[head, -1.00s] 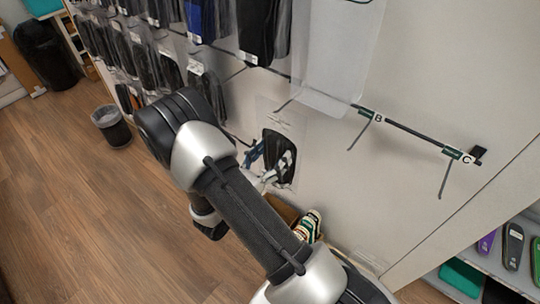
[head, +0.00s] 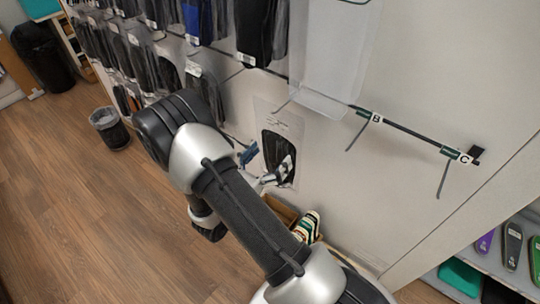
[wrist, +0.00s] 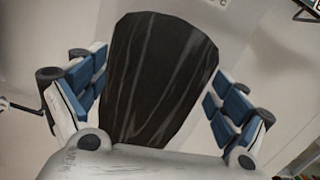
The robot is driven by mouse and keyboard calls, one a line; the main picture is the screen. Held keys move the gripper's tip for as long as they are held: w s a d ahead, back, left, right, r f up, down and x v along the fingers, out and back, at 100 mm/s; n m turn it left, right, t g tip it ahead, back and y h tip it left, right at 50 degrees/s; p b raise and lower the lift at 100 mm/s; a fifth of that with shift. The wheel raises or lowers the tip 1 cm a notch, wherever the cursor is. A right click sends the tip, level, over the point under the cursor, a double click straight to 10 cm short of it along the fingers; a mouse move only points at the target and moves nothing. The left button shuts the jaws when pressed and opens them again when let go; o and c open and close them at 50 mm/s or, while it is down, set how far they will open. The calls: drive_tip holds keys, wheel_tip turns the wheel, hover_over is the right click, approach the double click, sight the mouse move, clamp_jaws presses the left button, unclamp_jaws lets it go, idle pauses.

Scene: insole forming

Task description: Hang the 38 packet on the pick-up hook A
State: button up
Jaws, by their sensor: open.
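A clear packet with a black insole (head: 277,146) hangs upright at the panel, below the left end of the hook rail. Its size number is too small to read. A thin dark hook (head: 284,104) meets the packet's top; its letter is hidden, and I cannot tell for sure that the hook passes through the packet's hole. My gripper (head: 267,163) is open in front of the packet's lower part.
Hook B (head: 357,134) and hook C (head: 443,177) are empty to the right. A clear sheet (head: 335,60) hangs above the rail. Rows of packets (head: 140,55) fill the wall at left. A box with a striped item (head: 308,226) is below. The bin (head: 109,128) stands on the floor.

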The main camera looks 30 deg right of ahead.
idle(0.3)
drive_tip(key=v, duration=1.2)
drive_tip(key=s+d+r+m+g+y, duration=0.4)
drive_tip(key=s+r+m+g+y, duration=0.5)
drive_tip(key=s+r+m, duration=0.5)
drive_tip(key=s+a+r+m+t+y, duration=0.2)
drive_tip(key=a+r+m+t+y, duration=0.4)
drive_tip(key=a+m+t+y, duration=0.1)
drive_tip(key=a+m+y, duration=0.1)
drive_tip(key=m+y, duration=0.1)
drive_tip(key=shift+s+a+m, duration=0.3)
drive_tip(key=shift+m, duration=0.1)
drive_tip(key=shift+s, duration=0.1)
